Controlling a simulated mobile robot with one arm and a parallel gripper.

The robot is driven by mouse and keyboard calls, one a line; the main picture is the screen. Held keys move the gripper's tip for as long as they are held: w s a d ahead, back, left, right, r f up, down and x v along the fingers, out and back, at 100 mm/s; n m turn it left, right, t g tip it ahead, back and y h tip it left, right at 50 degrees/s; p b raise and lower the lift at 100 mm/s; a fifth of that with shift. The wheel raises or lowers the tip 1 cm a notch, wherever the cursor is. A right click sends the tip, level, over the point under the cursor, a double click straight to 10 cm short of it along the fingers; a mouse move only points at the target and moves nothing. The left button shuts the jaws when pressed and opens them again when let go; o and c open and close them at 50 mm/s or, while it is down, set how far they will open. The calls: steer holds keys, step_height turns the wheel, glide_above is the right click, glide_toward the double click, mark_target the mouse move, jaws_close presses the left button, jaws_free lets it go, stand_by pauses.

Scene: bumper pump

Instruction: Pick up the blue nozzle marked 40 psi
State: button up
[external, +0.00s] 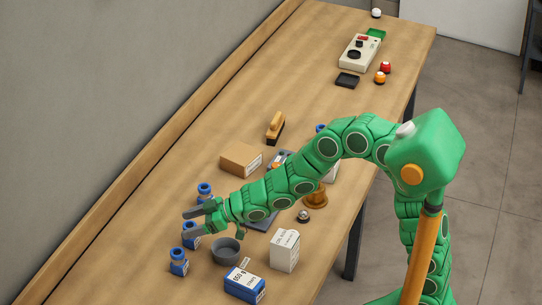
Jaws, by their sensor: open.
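Several blue pieces with ring-shaped tops and pale labels stand at the near left of the table in the external view. One blue piece (204,189) is farthest back, one (191,240) is in the middle, and one (178,264) is nearest. Their labels are too small to read, so I cannot tell which is marked 40 psi. My gripper (187,223) is open, its grey fingers pointing left, over or beside the middle piece and partly covering it. I cannot tell whether they touch. Part of another blue thing (320,128) shows behind my arm.
A grey cup (226,251) stands just right of my gripper. A blue-and-white box (244,284) and white carton (285,251) stand nearby. A cardboard box (241,159) and brush (275,128) lie farther back. The table's (130,245) left strip is clear.

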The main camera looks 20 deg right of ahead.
glide_toward(173, 259)
steer(key=w+f, duration=0.1)
steer(key=w+a+f, duration=0.1)
steer(key=shift+w+a+f, duration=0.15)
steer(key=shift+w+a, duration=0.2)
steer(key=shift+x, duration=3.9)
steer(key=shift+s+f, duration=0.1)
steer(key=c, duration=1.2)
